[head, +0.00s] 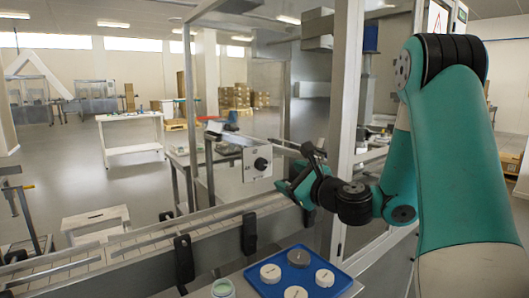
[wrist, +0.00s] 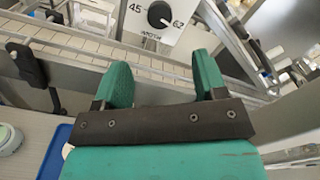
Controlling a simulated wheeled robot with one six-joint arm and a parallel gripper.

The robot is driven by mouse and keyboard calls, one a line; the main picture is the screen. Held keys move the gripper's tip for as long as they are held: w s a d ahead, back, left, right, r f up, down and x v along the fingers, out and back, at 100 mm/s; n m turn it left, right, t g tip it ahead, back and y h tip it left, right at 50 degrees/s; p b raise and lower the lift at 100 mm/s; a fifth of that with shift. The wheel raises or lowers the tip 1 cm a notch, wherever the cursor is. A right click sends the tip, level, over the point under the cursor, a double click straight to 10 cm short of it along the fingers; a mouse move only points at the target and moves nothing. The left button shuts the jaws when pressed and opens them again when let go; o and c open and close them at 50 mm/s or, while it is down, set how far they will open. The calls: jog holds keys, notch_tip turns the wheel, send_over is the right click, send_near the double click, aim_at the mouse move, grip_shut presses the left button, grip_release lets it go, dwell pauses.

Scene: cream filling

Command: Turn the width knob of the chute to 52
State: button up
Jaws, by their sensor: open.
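The width knob (head: 260,163) is a round black dial on a pale box face beside the conveyor. In the wrist view the knob (wrist: 159,14) shows near the top edge, between the printed numbers 45 on its left and 62 on its right. A small light mark shows on the knob, but I cannot read an exact setting from it. My gripper (wrist: 162,68) is open, with its two teal fingers spread apart and nothing between them. The knob lies beyond the fingertips, apart from them. In the head view my gripper (head: 287,186) is to the lower right of the knob.
The conveyor (head: 140,242) with metal side rails runs below the knob box. A blue tray (head: 340,283) with several round lidded items and a greenish jar (head: 222,289) are in front. A metal frame post (head: 343,120) stands close to my arm on the right.

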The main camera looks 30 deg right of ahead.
aim_at(263, 165)
jog(key=w+p, duration=0.1)
jog(key=w, duration=0.2)
jog(key=w+p, duration=0.2)
jog(key=w, duration=0.1)
jog(key=w+p, duration=0.1)
jog(key=w, duration=0.3)
jog(key=shift+a+r, duration=0.15)
jog(key=shift+a, duration=0.1)
jog(key=shift+w+p, duration=0.35)
jog(key=shift+w, duration=0.2)
jog(key=c, duration=0.9)
